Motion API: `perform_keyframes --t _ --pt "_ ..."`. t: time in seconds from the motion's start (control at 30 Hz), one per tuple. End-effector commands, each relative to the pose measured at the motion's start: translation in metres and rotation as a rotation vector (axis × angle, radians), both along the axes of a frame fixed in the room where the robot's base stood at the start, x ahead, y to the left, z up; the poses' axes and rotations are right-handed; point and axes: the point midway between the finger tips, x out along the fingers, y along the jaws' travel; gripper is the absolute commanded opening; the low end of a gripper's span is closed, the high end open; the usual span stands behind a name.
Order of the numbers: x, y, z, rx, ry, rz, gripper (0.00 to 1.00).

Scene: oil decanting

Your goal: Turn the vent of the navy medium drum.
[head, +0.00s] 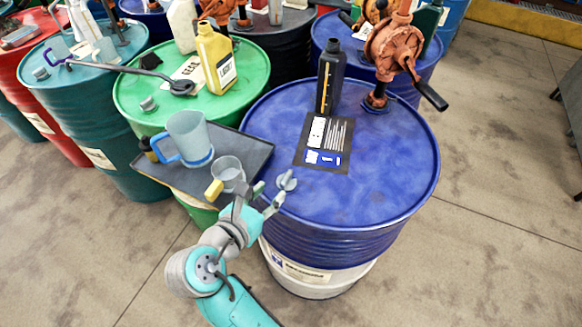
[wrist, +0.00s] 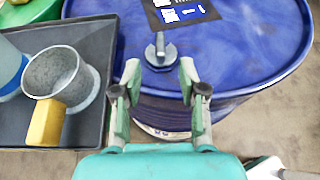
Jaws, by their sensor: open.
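The navy drum (head: 370,205) stands in front of me; its blue lid also fills the top of the wrist view (wrist: 230,45). Its grey vent (head: 287,181) sits on the lid near the front left rim and has an upright flat handle. In the wrist view the vent (wrist: 160,50) lies straight ahead, between the lines of my two fingers. My gripper (head: 267,197) is open and empty, just in front of the vent at the drum's near rim. In the wrist view its fingertips (wrist: 160,76) are spread apart, short of the vent.
A dark tray (head: 245,150) with a large jug (head: 188,136) and a yellow-handled cup (head: 228,174) is close on the left. A black bottle (head: 330,80) and a label card (head: 323,145) are farther back on the lid. The lid's right side is clear.

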Motion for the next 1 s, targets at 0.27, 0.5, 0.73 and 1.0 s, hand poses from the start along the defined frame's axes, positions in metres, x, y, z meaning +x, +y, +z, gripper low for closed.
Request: perform_keyframes --t 0.27,0.5,0.73,1.0 --pt "0.041 -0.018 -0.019 0.0 0.001 -0.004 0.42" --pt "0.071 -0.03 -0.033 0.001 0.001 -0.002 0.42" --pt "0.084 -0.035 -0.038 0.001 0.0 0.0 0.42" --pt "0.085 -0.035 -0.038 0.001 0.0 0.001 0.42"
